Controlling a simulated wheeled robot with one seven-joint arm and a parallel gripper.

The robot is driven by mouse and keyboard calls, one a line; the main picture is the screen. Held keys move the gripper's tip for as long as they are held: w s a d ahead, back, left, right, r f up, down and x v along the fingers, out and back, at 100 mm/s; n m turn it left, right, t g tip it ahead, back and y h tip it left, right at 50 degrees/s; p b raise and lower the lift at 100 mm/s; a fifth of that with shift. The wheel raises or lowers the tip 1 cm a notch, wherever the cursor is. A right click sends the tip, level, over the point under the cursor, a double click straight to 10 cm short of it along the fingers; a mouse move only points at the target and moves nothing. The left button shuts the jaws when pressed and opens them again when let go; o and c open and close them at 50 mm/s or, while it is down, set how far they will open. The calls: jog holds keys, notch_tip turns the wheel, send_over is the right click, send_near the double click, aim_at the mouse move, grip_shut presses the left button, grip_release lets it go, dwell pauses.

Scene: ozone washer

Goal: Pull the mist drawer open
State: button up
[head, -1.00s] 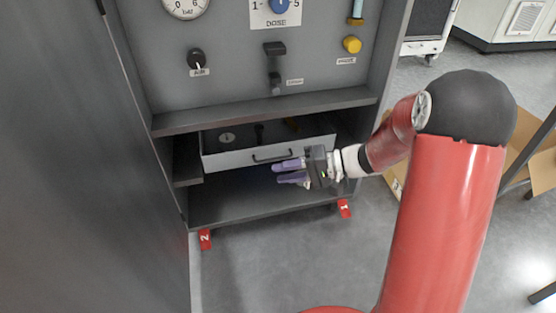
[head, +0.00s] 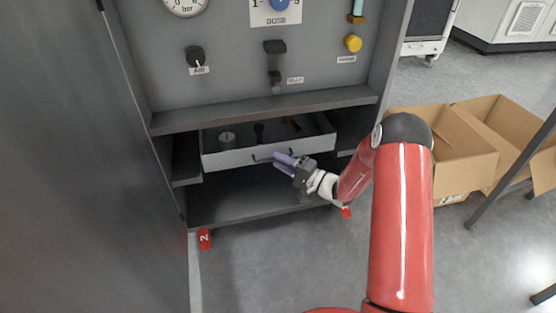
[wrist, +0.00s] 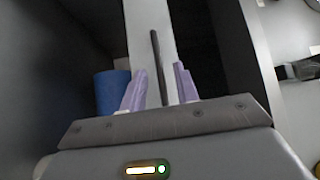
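The mist drawer (head: 225,159) is a shallow grey tray with a pale front, in the bay under the panel in the head view. Its inside is visible from above. Its dark bar handle (head: 261,160) is partly hidden by my gripper (head: 283,165). In the wrist view, the pale drawer front (wrist: 140,25) runs up the middle, with the handle (wrist: 156,60) across it. The two purple fingers of my gripper (wrist: 162,86) are apart, one on each side of the handle's line. Gaps show beside the bar; I cannot tell if either finger touches it.
A cylinder (head: 227,139) stands in the drawer; a blue cylinder (wrist: 112,92) shows in the wrist view. The panel's lower ledge (head: 265,104) is above the drawer. A large dark surface (head: 80,160) closes off the left. Cardboard boxes (head: 450,160) stand right. Floor in front is clear.

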jog(key=shift+w+a+r, duration=0.1)
jog(key=shift+w+a, duration=0.25)
jog(key=shift+a, duration=0.25)
grip_shut()
jog(key=shift+s, duration=0.15)
